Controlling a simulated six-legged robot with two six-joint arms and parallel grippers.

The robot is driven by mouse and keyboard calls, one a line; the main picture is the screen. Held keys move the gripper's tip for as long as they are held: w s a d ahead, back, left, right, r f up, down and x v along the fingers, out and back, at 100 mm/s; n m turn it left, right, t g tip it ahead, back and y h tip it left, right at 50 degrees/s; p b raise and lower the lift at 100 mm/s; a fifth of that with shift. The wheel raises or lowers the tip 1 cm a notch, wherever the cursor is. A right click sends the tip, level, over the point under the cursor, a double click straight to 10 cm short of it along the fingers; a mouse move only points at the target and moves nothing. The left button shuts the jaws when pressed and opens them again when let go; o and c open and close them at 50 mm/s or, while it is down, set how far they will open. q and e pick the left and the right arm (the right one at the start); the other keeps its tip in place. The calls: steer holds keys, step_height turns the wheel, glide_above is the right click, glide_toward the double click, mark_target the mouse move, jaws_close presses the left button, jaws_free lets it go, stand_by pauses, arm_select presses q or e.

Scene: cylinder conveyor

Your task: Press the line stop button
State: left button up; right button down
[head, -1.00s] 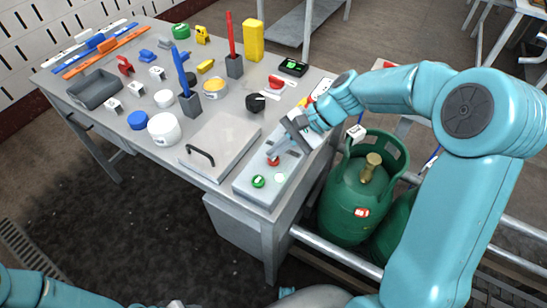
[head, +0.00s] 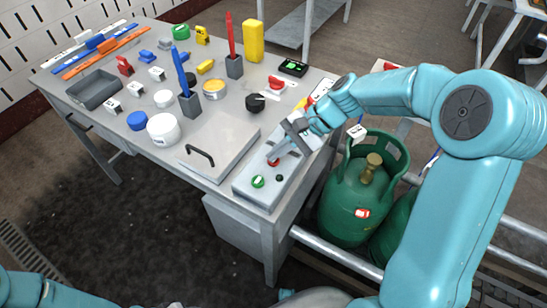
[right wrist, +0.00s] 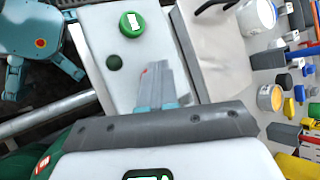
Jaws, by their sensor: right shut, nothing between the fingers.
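A pale control box (head: 250,191) sits at the table's near right corner. It has a red button (head: 273,162), a green button (head: 257,181) and a small dark green lamp (head: 279,178). My right gripper (head: 277,154) is shut and empty, its fingertips down at the red button. They look to be touching it, but how far it is pressed I cannot tell. In the right wrist view the closed fingers (right wrist: 149,72) cover nearly all of the red button. The green button (right wrist: 131,24) and unlit lamp (right wrist: 114,62) lie beyond them. My left gripper is not in view.
A flat metal cover (head: 222,143) with a black handle lies left of the box. A black knob (head: 255,103) stands behind it. Green gas cylinders (head: 350,205) stand beside the table under my right arm. Blocks, tubs and pen holders crowd the table's far part.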

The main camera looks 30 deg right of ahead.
mark_target(278, 160)
stand_by(0.3)
steer(key=shift+r+p, duration=0.8)
steer(key=shift+r, duration=0.05)
step_height(278, 160, up, 5)
steer(key=p, duration=0.4)
stand_by(0.5)
steer(key=shift+s, duration=0.1)
